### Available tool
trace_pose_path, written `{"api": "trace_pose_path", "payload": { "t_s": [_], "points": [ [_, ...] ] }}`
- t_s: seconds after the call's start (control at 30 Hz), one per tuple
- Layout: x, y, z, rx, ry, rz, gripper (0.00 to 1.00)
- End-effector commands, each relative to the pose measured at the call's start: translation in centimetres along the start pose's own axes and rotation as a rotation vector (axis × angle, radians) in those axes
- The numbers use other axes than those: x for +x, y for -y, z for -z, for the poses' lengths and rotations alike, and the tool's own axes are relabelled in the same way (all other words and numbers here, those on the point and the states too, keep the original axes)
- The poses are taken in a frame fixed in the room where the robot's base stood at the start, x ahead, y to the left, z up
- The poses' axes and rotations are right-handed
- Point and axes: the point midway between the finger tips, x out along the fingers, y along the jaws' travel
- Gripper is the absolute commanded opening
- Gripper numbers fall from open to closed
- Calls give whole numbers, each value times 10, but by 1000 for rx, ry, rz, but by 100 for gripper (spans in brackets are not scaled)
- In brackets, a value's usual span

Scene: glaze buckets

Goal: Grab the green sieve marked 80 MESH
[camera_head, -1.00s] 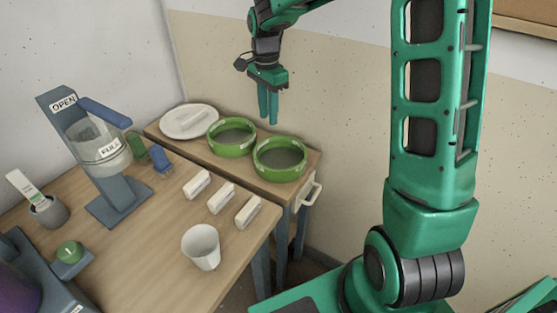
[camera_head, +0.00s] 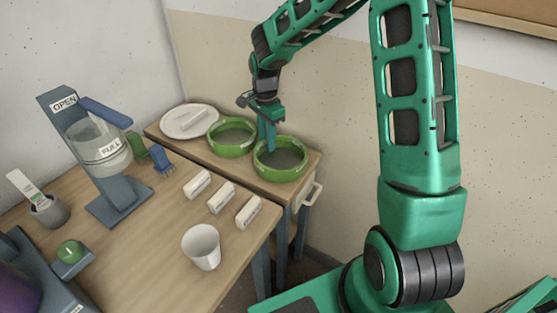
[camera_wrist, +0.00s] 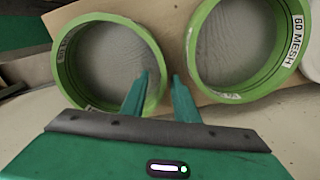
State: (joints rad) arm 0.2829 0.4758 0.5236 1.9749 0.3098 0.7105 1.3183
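Two round green sieves with grey mesh sit side by side on the small wooden table: the right sieve (camera_head: 281,160) and the left sieve (camera_head: 231,138). In the wrist view the right sieve is on the left (camera_wrist: 62,72), with a shadowed label I cannot read. The left sieve is on the right (camera_wrist: 206,68); its white label ends in "0 MESH", and its first digit looks like 8 or 6. My gripper (camera_head: 267,146) points down at the right sieve's back rim. In the wrist view my gripper (camera_wrist: 161,76) is open and empty, its fingertips apart near that rim. Contact is unclear.
A white plate (camera_head: 176,127) with a pale block lies left of the sieves. The larger table holds several white blocks (camera_head: 221,198), a white cup (camera_head: 201,246) and a clear jug (camera_head: 99,150) on a blue stand. The wall stands close behind the sieves.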

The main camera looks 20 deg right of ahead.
Motion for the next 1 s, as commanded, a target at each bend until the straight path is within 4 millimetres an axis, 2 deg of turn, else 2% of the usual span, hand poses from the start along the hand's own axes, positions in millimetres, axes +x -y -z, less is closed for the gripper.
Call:
{"api": "trace_pose_path", "payload": {
  "t_s": [0.3,0.4,0.43,0.83,1.0],
  "points": [
    [5,0,0,0,-1,1,28],
    [5,0,0,0,-1,0,4],
    [5,0,0,0,-1,0,0],
    [3,0,0,0,-1,1,0],
    [-7,0,1,1,-2,2,0]
  ]
}}
